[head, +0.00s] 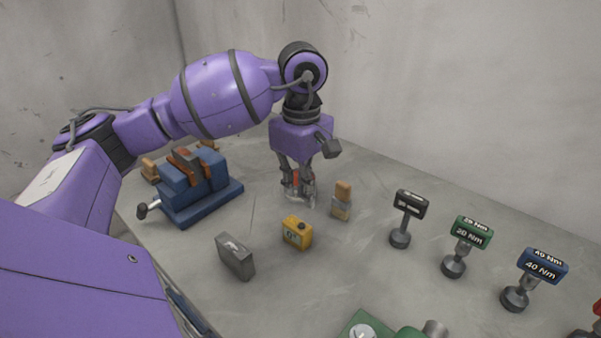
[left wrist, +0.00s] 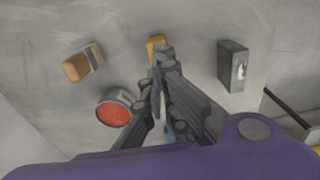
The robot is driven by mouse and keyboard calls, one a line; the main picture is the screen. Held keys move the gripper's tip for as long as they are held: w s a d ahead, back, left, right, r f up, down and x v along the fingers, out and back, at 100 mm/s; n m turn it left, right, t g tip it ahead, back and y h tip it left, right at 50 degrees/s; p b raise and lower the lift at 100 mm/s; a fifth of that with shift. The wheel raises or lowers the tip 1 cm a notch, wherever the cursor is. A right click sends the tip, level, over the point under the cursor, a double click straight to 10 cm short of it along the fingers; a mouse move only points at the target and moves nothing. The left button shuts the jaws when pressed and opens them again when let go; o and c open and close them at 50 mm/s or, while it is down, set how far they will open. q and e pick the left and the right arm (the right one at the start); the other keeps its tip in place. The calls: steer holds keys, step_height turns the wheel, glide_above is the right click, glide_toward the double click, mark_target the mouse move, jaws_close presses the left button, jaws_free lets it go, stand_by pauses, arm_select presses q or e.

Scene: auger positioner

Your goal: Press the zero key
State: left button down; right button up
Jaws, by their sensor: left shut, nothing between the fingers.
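No key marked zero can be made out in either view. A small yellow box (head: 297,232) with a dark display stands on the grey table. In the left wrist view the yellow box (left wrist: 155,43) is mostly hidden behind my fingertips. A round red-faced thing with a pale rim (left wrist: 113,110) lies beside my fingers there; in the head view it is largely hidden behind them. My left gripper (head: 299,200) points down, shut and empty, behind the yellow box. It also shows in the left wrist view (left wrist: 163,58). My right gripper is not in view.
A blue vise (head: 203,201) stands at the left. A grey block (head: 235,258) is left of the yellow box, a wood-and-metal block (head: 342,200) right of it. Green (head: 473,232) and blue (head: 541,265) torque-labelled stands and a black-headed stand (head: 410,204) are at the right. Walls rise behind.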

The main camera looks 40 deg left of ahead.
mark_target(301, 226)
arm_select(q)
step_height(301, 226, down, 7)
steer(key=shift+r+p, duration=0.1)
steer(key=shift+p, duration=0.25)
steer(key=shift+f, duration=0.4)
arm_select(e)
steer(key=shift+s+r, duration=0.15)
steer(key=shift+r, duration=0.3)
